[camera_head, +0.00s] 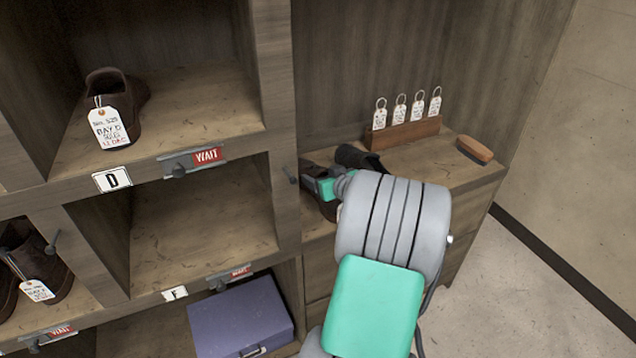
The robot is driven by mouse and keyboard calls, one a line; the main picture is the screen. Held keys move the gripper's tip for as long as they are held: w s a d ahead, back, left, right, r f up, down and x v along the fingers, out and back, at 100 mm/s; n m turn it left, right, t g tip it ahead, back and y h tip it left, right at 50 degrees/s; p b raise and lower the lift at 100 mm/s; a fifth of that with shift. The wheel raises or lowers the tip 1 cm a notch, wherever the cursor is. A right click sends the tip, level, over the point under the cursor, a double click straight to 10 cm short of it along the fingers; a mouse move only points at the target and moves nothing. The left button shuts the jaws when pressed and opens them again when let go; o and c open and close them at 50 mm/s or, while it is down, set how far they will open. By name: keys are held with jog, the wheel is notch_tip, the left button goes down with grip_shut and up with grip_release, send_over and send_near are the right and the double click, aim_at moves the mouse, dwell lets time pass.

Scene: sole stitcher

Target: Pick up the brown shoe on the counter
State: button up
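A brown shoe (327,208) is on the left part of the wooden counter (425,160), beside the shelf upright. Most of it is hidden behind my arm. My gripper (314,181) is at the shoe, over its near side. The fingers are small and largely covered, so I cannot tell whether they are open or closed on it. A dark rounded piece (358,157) shows just behind my wrist; I cannot tell if it belongs to the shoe.
A wooden block with several white tags (404,133) and a brown brush (474,150) are farther right on the counter. Shelf cubbies at left hold a tagged dark shoe (127,95), more tagged footwear (42,262) and a purple box (240,318). The middle cubby (200,235) is empty.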

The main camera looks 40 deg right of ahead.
grip_shut()
jog(key=shift+r, duration=0.1)
dwell(0.5)
